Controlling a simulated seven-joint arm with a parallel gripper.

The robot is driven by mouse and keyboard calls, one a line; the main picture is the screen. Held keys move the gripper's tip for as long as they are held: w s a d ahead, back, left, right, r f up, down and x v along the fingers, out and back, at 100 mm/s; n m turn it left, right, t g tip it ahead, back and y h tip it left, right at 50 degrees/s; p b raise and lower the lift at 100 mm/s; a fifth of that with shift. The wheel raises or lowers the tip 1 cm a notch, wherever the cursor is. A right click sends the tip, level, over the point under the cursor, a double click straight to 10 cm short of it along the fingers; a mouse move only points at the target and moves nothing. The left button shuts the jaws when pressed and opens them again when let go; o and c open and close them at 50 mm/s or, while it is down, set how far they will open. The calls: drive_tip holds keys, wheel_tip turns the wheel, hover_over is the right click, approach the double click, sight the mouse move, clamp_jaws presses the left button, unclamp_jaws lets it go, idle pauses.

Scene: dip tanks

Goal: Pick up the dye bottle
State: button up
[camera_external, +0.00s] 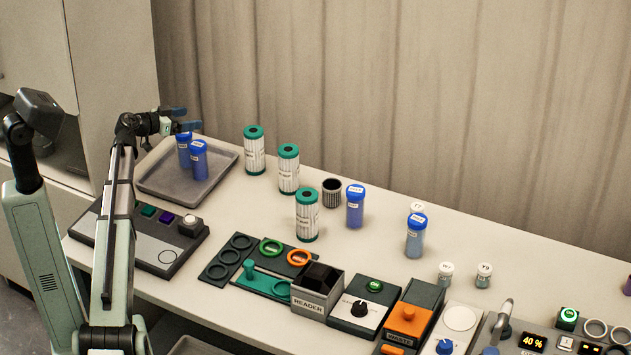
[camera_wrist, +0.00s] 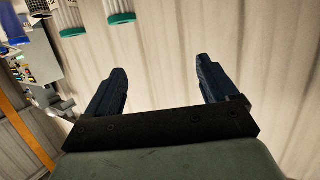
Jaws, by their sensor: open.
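Several blue bottles with blue caps are in the external view; their labels are too small to tell which is the dye bottle. Two stand close together in a grey tray (camera_external: 160,187): a rear bottle (camera_external: 183,156) and a front bottle (camera_external: 200,165). Another bottle (camera_external: 355,210) stands mid-table, and one more bottle (camera_external: 415,240) stands further right. My gripper (camera_external: 187,118) is at the left, seen just above the tray bottles' caps, open and empty. In the wrist view my gripper (camera_wrist: 160,66) has its dark fingers spread with only curtain between them.
Several green-capped white canisters (camera_external: 288,170) and a dark ribbed cup (camera_external: 332,192) stand right of the tray. Small vials (camera_external: 445,273) stand further right. A reader box (camera_external: 317,290), a waste unit (camera_external: 408,318) and other devices line the front edge. Curtain hangs behind.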

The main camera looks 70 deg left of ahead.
drive_tip(key=w+d+m+t+h, duration=0.1)
drive_tip(key=w+d+m+h, duration=0.4)
drive_tip(key=w, duration=1)
drive_tip(key=m+h, duration=0.6)
drive_tip(key=h, duration=0.4)
hover_over(362, 195)
drive_tip(key=s+a, duration=0.2)
drive_tip(key=a, duration=0.1)
drive_tip(key=shift+g, duration=0.3)
wheel_tip(362, 195, down, 4)
drive_tip(key=shift+w+a, duration=0.1)
drive_tip(key=shift+f, duration=2.35)
wheel_tip(362, 195, down, 4)
drive_tip(key=shift+r, duration=0.25)
drive_tip(key=shift+r+x, duration=0.2)
drive_tip(key=shift+x, duration=1.25)
drive_tip(key=shift+c, duration=0.4)
